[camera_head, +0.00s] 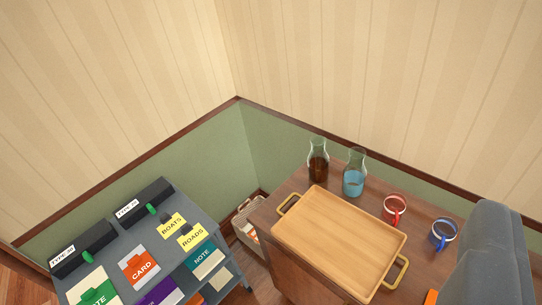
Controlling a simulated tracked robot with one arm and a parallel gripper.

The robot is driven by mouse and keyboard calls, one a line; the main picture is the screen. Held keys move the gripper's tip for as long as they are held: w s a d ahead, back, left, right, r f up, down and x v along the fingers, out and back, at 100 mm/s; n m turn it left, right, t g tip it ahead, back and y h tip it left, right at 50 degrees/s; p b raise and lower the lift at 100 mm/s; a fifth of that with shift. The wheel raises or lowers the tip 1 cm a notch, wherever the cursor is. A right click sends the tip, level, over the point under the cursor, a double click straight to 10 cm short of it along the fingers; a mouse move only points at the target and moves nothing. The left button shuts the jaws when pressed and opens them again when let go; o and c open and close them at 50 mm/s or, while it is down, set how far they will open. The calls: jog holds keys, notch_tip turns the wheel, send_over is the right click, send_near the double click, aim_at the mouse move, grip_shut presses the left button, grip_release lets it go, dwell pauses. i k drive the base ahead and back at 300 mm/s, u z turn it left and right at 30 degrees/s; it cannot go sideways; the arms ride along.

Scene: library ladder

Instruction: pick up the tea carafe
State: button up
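The tea carafe (318,168), a clear glass carafe holding dark brown liquid, stands upright near the back left of a brown wooden table (283,190). A second glass carafe (354,182) with blue liquid stands close to its right. The wooden tray's back edge is just in front of the tea carafe and may overlap its base in the view.
A wooden tray (335,240) with brass handles fills much of the table. A red mug (395,209) and a blue mug (444,234) stand to the right. A grey rounded shape (490,255) blocks the right side. A grey shelf (120,245) with boxes and cards stands left.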

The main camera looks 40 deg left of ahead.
aim_at(317, 159)
jog(key=u, duration=0.25)
jog(key=i, duration=1.1)
jog(key=z, duration=0.25)
